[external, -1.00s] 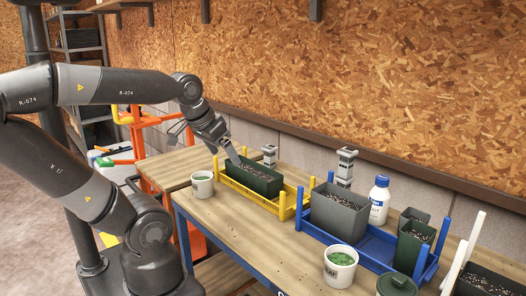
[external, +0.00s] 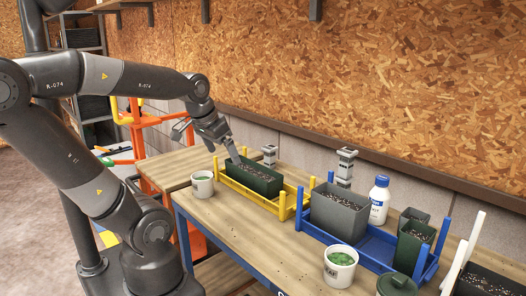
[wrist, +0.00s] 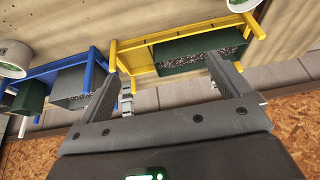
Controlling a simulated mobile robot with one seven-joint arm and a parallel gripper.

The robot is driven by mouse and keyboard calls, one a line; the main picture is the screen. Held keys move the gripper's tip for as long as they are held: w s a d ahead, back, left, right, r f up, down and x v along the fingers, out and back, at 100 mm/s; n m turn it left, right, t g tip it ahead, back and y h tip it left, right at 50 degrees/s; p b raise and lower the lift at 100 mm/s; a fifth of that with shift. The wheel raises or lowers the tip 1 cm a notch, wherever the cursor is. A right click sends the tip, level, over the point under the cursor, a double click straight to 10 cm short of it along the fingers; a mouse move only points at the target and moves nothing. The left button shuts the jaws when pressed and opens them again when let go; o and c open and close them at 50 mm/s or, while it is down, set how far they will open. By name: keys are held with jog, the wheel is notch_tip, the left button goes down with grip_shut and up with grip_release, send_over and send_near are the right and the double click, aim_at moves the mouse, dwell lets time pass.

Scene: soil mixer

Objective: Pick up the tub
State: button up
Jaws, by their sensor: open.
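A white tub (external: 202,185) stands on the table left of the yellow rack. Another white tub (external: 340,267) with green contents stands nearer the front. A dark green soil-filled trough (external: 254,179) sits in the yellow rack (external: 262,202); it also shows in the wrist view (wrist: 183,55). My gripper (external: 208,145) is open and empty above the rack's left end, with one finger close to the trough's far end; contact cannot be told. In the wrist view my gripper (wrist: 160,70) has spread fingers, the right one overlapping the trough.
A blue rack (external: 376,248) holds a grey soil-filled trough (external: 339,213) and a white bottle (external: 379,200) stands behind it. A dark green lidded container (external: 396,285) is at the front. Bare tabletop (external: 265,240) lies in front of the racks.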

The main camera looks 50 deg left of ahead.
jog(key=w+a+f+n+g, duration=0.1)
jog(key=w+a+f+g, duration=0.2)
jog(key=a, duration=0.6)
send_over(203, 184)
jog(key=a, duration=0.3)
notch_tip(203, 184, down, 6)
jog(key=r, duration=0.1)
jog(key=shift+n, duration=0.4)
jog(key=f, duration=0.2)
jog(key=w+f, duration=0.1)
jog(key=f, duration=0.2)
jog(key=shift+w+a+f, duration=0.15)
jog(key=shift+a+f, duration=0.15)
jog(key=shift+f, duration=0.1)
jog(key=shift+w+d+f, duration=0.1)
jog(key=shift+w+f, duration=0.1)
jog(key=shift+f, duration=1.2)
jog(key=shift+w+f, duration=0.15)
jog(key=shift+f, duration=1.25)
jog(key=c, duration=1.2)
jog(key=shift+r, duration=0.1)
